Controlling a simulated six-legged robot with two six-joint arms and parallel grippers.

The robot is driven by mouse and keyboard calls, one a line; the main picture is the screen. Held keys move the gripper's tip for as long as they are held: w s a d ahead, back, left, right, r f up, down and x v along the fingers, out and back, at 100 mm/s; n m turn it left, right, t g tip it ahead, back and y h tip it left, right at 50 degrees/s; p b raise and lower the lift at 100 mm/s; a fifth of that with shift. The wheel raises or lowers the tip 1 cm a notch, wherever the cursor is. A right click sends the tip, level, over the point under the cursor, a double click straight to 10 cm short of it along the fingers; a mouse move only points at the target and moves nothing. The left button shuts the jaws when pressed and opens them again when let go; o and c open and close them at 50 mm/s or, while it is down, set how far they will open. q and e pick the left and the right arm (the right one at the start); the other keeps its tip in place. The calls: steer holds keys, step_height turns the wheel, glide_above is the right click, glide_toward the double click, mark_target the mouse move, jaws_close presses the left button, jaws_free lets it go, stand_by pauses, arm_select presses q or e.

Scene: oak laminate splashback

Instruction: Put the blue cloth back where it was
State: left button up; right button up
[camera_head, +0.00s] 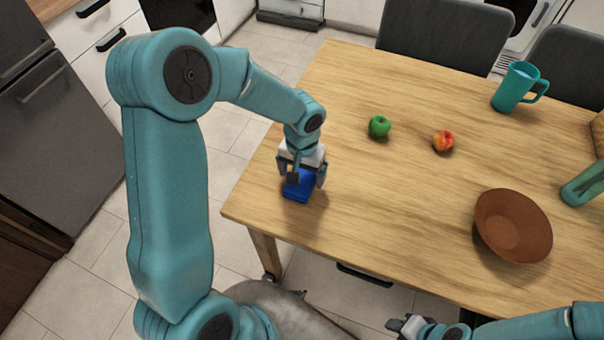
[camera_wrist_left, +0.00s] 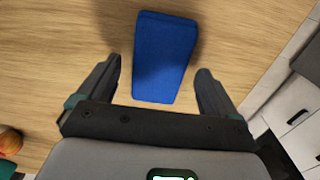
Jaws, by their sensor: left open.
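The blue cloth (camera_head: 297,190) lies folded on the wooden table near its left edge. In the left wrist view the blue cloth (camera_wrist_left: 163,57) is a flat rectangle just ahead of and between the fingers. My left gripper (camera_head: 302,180) is right over the cloth, pointing down, and hides part of it. In the left wrist view its two fingers (camera_wrist_left: 158,82) are apart, with nothing gripped between them. My right gripper (camera_head: 402,325) is at the bottom of the head view, off the table's front edge; its jaws are too small to read.
The wooden table (camera_head: 350,90) also holds a green apple (camera_head: 379,127), a red-orange fruit (camera_head: 443,141), a brown bowl (camera_head: 513,226), a teal mug (camera_head: 517,87) and a teal bottle (camera_head: 584,184). Chairs (camera_head: 440,35) stand behind it. The table around the cloth is clear.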

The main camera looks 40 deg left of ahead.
mark_target(302, 178)
arm_select(q)
step_height(302, 178, up, 11)
steer(key=shift+f+p, duration=0.15)
steer(key=shift+p, duration=0.15)
steer(key=shift+s, duration=0.1)
stand_by(0.4)
